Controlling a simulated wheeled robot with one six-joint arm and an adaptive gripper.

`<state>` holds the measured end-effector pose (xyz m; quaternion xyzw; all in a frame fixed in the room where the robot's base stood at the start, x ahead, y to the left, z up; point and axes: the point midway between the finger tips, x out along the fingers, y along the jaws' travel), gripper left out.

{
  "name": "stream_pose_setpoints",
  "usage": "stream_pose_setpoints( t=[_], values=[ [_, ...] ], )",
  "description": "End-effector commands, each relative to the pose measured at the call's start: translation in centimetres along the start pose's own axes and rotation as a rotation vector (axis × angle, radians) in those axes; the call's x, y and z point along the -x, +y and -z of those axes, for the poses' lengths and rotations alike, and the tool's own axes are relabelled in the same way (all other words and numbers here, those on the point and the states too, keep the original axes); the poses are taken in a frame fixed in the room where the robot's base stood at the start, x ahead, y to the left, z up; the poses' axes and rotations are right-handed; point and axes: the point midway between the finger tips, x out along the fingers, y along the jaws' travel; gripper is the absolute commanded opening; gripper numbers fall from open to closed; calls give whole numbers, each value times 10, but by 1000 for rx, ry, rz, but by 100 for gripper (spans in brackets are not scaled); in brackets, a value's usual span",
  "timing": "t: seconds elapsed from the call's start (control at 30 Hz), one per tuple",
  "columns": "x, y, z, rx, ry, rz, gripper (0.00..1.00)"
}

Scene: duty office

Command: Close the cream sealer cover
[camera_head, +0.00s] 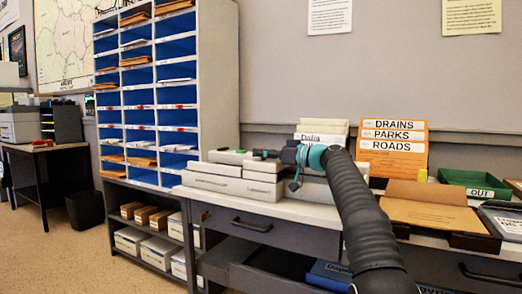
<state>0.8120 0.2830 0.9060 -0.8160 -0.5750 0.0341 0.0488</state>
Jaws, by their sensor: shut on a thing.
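The cream sealer (215,184) is a low, boxy machine on the counter beside the pigeonhole cabinet. The fingertips are small and dark, so the exact contact is unclear. My arm hides part of the counter behind and right of the sealer.
A tall pigeonhole cabinet (216,75) stands left of the sealer. Right of my arm are an orange file holder (393,171), an open brown folder (430,213) and a green OUT tray (470,180). Below the counter is a dark drawer (225,219) with a handle.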

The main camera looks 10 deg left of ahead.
Motion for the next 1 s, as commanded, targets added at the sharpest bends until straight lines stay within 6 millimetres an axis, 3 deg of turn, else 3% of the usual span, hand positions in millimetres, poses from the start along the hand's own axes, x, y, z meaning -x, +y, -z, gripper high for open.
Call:
stream_pose_setpoints(
  t=[0.53,0.57,0.63,1.0],
  values=[
    [2,5,-6,-5,-6,1,0],
    [2,5,-6,-5,-6,1,34],
    [2,5,-6,-5,-5,1,51],
    [5,6,-3,-3,-1,-6,54]
  ],
)
